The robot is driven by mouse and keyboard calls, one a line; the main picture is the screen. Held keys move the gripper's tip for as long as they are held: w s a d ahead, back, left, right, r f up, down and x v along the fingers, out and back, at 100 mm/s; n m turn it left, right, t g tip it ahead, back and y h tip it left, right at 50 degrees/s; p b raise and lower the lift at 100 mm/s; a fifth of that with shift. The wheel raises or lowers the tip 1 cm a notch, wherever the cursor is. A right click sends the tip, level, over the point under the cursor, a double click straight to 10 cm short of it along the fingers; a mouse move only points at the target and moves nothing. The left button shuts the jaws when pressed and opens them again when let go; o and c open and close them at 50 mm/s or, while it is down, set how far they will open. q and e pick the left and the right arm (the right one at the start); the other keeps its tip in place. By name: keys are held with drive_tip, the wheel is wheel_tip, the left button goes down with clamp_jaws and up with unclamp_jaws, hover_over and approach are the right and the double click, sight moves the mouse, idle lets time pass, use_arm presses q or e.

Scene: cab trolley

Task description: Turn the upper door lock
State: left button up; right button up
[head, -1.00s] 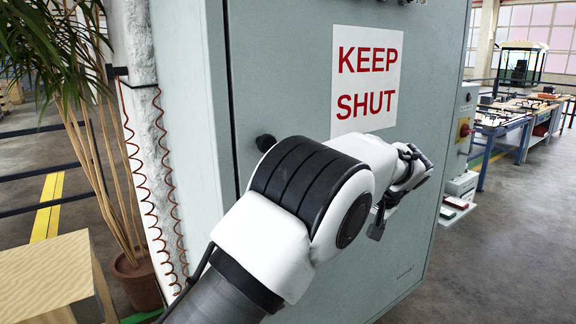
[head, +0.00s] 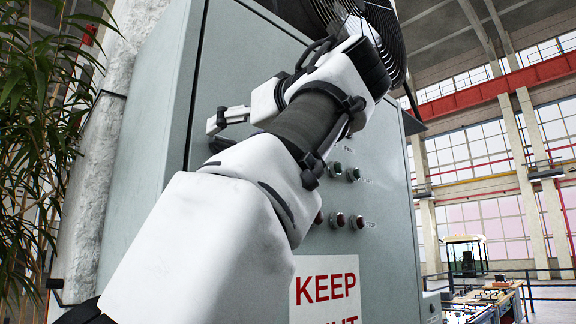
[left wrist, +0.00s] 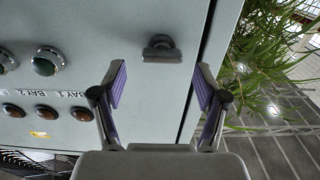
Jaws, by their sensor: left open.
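The upper door lock (left wrist: 160,48) is a small dark knob with a bar-like handle on the grey cabinet door (left wrist: 175,90), close to the door's edge seam in the left wrist view. My left gripper (left wrist: 160,76) is open and empty. Its two purple-padded fingers point towards the door, and the lock shows ahead of the gap between them, apart from both. In the head view my left gripper (head: 218,124) is high near the door's left edge. My arm hides part of the door there, and I cannot clearly make out the lock. My right gripper is out of view.
Lamps and buttons (head: 336,168) sit on the door right of my arm, above the KEEP SHUT sign (head: 324,292). A round fan guard (head: 375,30) is at the top. A leafy plant (head: 40,130) stands left of the cabinet.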

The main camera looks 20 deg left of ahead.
sight(226, 139)
use_arm(q)
drive_tip(key=x, duration=0.3)
drive_tip(key=shift+a+f, duration=0.2)
drive_tip(key=shift+a, duration=0.2)
drive_tip(key=shift+s+d+r, duration=0.2)
drive_tip(key=shift+d, duration=0.3)
drive_tip(key=shift+c, duration=0.4)
drive_tip(key=c, duration=1.1)
